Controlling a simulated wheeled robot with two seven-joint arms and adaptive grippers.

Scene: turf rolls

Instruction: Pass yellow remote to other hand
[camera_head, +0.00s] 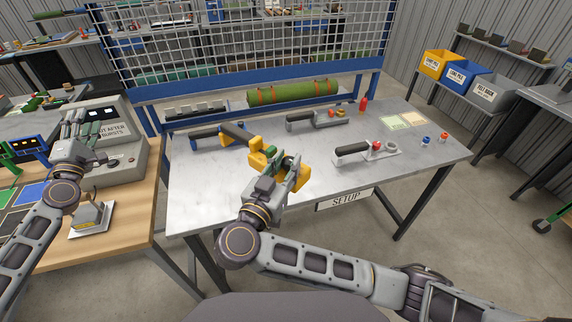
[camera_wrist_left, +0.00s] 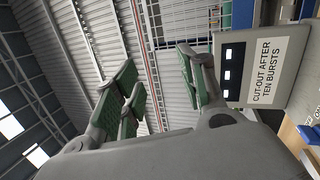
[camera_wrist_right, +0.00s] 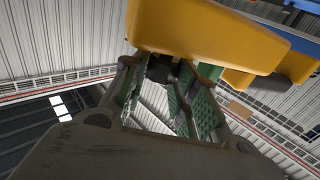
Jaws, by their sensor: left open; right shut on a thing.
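The yellow remote (camera_head: 303,180) is a yellow body at the left-middle of the grey table, partly hidden behind my right gripper. My right gripper (camera_head: 287,170) is shut on it. In the right wrist view, the yellow remote (camera_wrist_right: 205,32) fills the top, across the green-padded fingers (camera_wrist_right: 168,90). My left gripper (camera_head: 90,148) is far to the left, in front of the grey cut-out box. In the left wrist view, its green-padded fingers (camera_wrist_left: 160,85) are spread with nothing between them.
The grey cut-out box (camera_head: 125,150) stands on the wooden bench at left. A blue holder (camera_head: 205,132) lies on the table near a yellow part with a dark grip (camera_head: 238,132). Grey tools with black handles (camera_head: 352,149) lie to the right. The table's front left is bare.

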